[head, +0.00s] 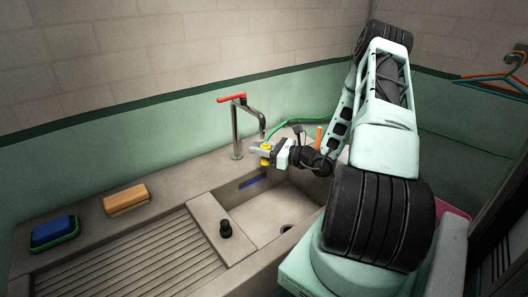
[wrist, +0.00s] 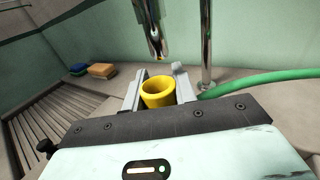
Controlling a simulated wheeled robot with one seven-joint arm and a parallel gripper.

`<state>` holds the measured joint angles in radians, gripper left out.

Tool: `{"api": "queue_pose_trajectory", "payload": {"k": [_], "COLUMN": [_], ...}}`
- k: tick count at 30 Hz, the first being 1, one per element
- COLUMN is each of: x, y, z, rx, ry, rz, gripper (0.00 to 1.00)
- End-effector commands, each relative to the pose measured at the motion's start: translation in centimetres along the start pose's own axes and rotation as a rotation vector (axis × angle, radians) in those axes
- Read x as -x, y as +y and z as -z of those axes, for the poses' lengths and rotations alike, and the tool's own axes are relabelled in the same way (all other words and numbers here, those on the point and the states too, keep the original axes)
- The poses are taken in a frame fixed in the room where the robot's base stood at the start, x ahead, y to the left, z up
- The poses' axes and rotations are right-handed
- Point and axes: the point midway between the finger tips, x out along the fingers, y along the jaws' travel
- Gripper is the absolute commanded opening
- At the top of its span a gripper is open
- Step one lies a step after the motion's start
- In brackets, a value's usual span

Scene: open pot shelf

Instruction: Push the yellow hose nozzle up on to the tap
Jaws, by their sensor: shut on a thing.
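The yellow hose nozzle (wrist: 158,92) stands roughly upright between my gripper's two fingers (wrist: 158,90), its open round mouth facing up. My gripper is shut on it. In the head view the nozzle (head: 266,147) shows as a small yellow piece at my gripper (head: 262,153), over the sink's back edge. The tap (head: 238,125) is a chrome post with a red lever and a curved spout. In the wrist view the spout's end (wrist: 153,30) hangs above and slightly behind the nozzle's mouth, with a gap between them. The nozzle's lower part is hidden by my gripper.
A green hose (head: 300,122) runs along the back wall; it also shows right of my gripper in the wrist view (wrist: 260,82). The sink basin (head: 290,203) lies below.

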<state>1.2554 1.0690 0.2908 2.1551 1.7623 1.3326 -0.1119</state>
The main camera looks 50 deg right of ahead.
Motion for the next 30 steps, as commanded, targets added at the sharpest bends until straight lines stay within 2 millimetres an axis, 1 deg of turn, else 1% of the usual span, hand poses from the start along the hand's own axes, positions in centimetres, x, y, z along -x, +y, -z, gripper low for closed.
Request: {"api": "queue_pose_trajectory", "payload": {"k": [8, 9, 18, 24, 30], "x": [-1.6, -1.5, -1.4, -1.4, -1.4], "y": [-0.9, -0.9, -0.8, -0.8, -0.8], "z": [-0.7, -1.2, -3.2, -3.9, -4.1], "rx": [0.002, 0.001, 0.001, 0.001, 0.001], "ry": [-0.001, 0.0, 0.0, 0.0, -0.001], "rz": [-0.001, 0.0, 0.0, 0.0, 0.0], "gripper": [0.05, 0.05, 0.05, 0.05, 0.05]}}
